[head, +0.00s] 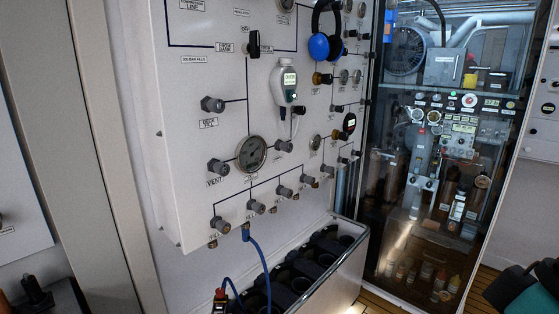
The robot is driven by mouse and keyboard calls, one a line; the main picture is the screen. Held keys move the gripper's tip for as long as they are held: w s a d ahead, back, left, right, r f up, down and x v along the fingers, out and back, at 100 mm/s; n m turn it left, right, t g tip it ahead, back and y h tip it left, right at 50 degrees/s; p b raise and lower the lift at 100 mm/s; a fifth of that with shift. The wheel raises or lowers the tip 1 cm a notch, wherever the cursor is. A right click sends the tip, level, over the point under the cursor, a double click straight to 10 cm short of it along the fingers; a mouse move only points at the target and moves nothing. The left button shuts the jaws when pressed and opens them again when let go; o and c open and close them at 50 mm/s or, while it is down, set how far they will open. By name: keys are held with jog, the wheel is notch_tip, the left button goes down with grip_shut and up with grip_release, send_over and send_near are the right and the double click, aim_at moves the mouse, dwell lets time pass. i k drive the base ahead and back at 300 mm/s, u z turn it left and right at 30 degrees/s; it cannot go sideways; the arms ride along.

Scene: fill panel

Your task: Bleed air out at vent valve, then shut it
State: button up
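The vent valve (217,166) is a grey knob low on the left side of the white fill panel (200,75), with a "VENT" label (215,182) below it. A line joins it to a round gauge (251,154) on its right; the needle is too small to read. Another grey knob (212,104) sits above the vent valve, with a label under it. Nothing touches the vent valve, and whether it is open or shut cannot be told. My gripper is not in view.
A blue hose (259,252) hangs from the lower row of valves. Blue headphones (321,45) and a white handheld device (285,85) are on the panel. An open-topped bin (345,262) with dark cylinders stands below. The space before the vent valve looks clear.

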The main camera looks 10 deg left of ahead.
aim_at(220, 169)
jog(key=i, duration=0.9)
jog(key=u, duration=0.3)
